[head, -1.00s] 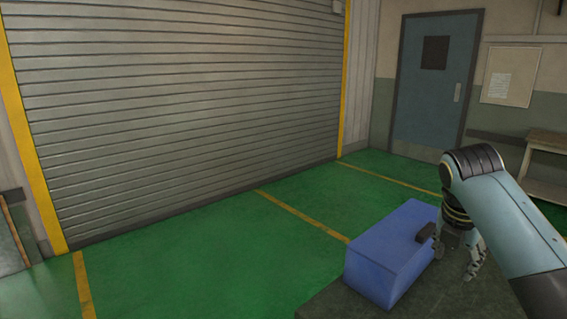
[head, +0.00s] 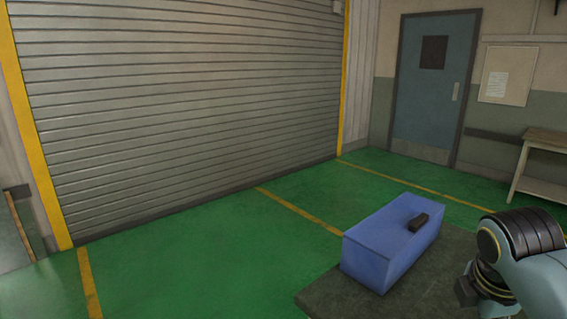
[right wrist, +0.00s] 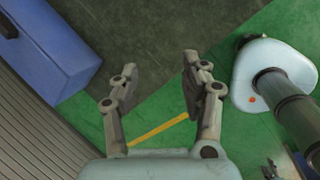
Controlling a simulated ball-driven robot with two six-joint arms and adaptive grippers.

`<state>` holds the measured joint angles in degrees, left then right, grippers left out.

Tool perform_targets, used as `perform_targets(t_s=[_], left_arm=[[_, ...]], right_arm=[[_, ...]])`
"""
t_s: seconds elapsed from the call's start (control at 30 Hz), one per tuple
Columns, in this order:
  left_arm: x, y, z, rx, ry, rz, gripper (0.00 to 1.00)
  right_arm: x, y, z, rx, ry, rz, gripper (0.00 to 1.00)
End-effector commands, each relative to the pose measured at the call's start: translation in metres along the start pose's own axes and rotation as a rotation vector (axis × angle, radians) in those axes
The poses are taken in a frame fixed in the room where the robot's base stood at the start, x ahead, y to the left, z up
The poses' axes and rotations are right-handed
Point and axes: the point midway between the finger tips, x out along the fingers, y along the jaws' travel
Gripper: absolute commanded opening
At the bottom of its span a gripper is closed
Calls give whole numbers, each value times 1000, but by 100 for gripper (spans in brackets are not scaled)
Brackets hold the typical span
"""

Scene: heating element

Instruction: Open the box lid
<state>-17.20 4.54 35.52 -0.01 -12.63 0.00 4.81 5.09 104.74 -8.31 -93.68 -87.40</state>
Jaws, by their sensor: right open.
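A blue box (head: 376,262) stands on a dark grey surface (head: 325,297) at the lower right of the head view. Its lid (head: 385,223) lies closed, with a dark handle (head: 419,222) on top near the right side. In the right wrist view the box (right wrist: 52,60) is at the upper left, and part of the handle (right wrist: 7,27) shows at the edge. My right gripper (right wrist: 160,62) is open and empty, apart from the box and to one side of it. In the head view my right arm is right of the box, with its fingers out of sight. My left gripper is not in view.
A grey roller shutter (head: 190,100) fills the back left. A blue-grey door (head: 433,100) and a bench (head: 540,160) stand at the back right. The green floor (head: 200,255) left of the box is clear.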

Motion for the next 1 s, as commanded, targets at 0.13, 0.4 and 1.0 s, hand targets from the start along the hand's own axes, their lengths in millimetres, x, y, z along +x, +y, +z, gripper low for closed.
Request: perform_targets(t_s=[0.13, 0.4, 1.0], left_arm=[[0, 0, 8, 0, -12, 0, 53], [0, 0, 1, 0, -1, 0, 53], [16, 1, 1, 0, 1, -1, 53]], right_arm=[[-10, -56, -5, 337, 33, 2, 46], [-45, -135, -12, 917, 100, -20, 46], [-35, -203, -27, 1448, 140, -100, 46]])
